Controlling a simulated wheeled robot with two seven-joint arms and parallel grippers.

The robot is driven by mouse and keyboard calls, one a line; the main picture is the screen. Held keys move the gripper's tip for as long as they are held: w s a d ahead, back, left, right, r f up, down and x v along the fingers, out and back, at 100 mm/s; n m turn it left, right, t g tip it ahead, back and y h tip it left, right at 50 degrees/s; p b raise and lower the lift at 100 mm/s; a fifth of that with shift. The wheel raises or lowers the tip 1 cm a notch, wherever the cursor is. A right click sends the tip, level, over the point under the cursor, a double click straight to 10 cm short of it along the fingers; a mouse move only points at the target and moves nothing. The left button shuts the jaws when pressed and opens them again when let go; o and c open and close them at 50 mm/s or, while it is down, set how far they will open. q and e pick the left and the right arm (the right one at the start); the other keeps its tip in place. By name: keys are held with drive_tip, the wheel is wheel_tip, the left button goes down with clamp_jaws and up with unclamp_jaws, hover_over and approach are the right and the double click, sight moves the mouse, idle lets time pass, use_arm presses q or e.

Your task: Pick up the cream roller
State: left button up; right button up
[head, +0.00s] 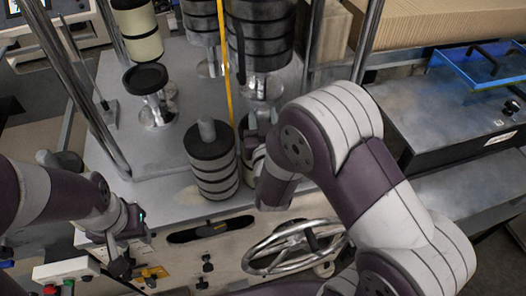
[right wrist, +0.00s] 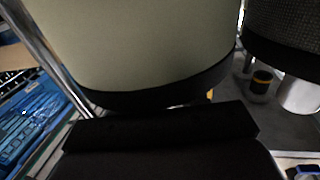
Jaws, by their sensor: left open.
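In the right wrist view a large cream cylinder with a black lower rim (right wrist: 140,45) fills the upper middle, very close to the camera. A cream part also shows beside my right wrist in the head view, mostly hidden by the arm. My right gripper's fingers are hidden in the head view; a dark bar (right wrist: 160,135) below the cylinder in the wrist view does not show whether they grip. My left gripper (head: 122,262) is open and empty at the lower left.
A grey-and-black banded roller stack (head: 212,165) stands just left of my right wrist. Dark rollers (head: 262,40) hang behind, with a yellow upright (head: 224,70) between. A handwheel (head: 293,246) is on the front panel. Metal posts flank the table.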

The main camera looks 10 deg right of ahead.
clamp_jaws()
idle(1.1)
drive_tip(key=shift+w+r, duration=0.1)
drive_tip(key=shift+r, duration=0.05)
